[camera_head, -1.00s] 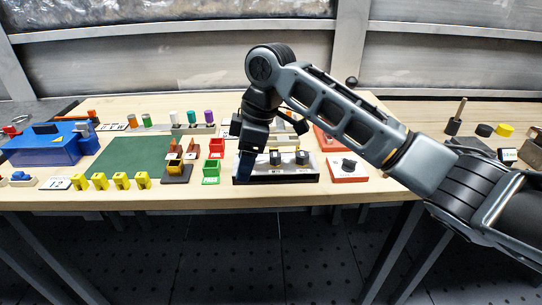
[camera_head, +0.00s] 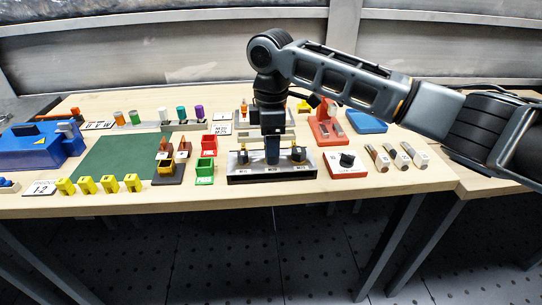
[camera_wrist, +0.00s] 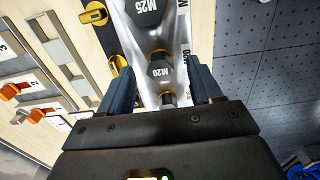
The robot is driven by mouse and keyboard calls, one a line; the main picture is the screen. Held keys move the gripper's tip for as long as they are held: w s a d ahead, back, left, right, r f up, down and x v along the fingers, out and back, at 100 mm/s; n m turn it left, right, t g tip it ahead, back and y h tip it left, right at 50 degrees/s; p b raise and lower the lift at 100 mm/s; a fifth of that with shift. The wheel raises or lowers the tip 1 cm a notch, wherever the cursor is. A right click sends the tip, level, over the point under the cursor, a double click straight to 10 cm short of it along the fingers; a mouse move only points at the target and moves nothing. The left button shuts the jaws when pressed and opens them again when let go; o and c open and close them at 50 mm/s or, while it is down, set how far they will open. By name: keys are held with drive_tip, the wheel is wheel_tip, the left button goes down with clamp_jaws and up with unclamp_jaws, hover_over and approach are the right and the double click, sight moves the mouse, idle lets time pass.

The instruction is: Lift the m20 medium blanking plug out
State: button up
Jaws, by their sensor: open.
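The M20 medium blanking plug (camera_wrist: 158,70) is a black hexagonal head marked M20, in the middle of a shiny metal stand (camera_head: 240,170). In the wrist view it lies between my gripper's two dark blue fingers, just beyond their tips. My gripper (camera_wrist: 160,78) is open, with nothing held between the fingers. In the head view my gripper (camera_head: 272,158) points down over the stand's middle and hides the M20 plug there. I cannot tell whether the fingers touch the plug.
The larger M25 plug (camera_wrist: 146,10) and a smaller plug (camera_wrist: 168,98) flank the M20 plug closely. Brass-coloured parts (camera_wrist: 94,13) lie beside the row. Red and green bins (camera_head: 204,171) stand left of the stand; a red box with a black knob (camera_head: 346,161) stands right.

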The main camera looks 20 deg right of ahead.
drive_tip(key=shift+f, duration=0.55)
drive_tip(key=c, duration=1.1)
drive_tip(key=shift+r, duration=0.1)
drive_tip(key=shift+r, duration=0.45)
drive_tip(key=r, duration=0.1)
drive_tip(key=d+r, duration=0.1)
drive_tip(key=r, duration=0.1)
drive_tip(key=shift+s+r, duration=0.2)
drive_tip(key=shift+r, duration=0.1)
drive_tip(key=s+d+r, duration=0.5)
drive_tip(key=d+r, duration=0.1)
drive_tip(key=d, duration=0.3)
drive_tip(key=shift+s+r+b, duration=0.2)
drive_tip(key=shift+b, duration=0.1)
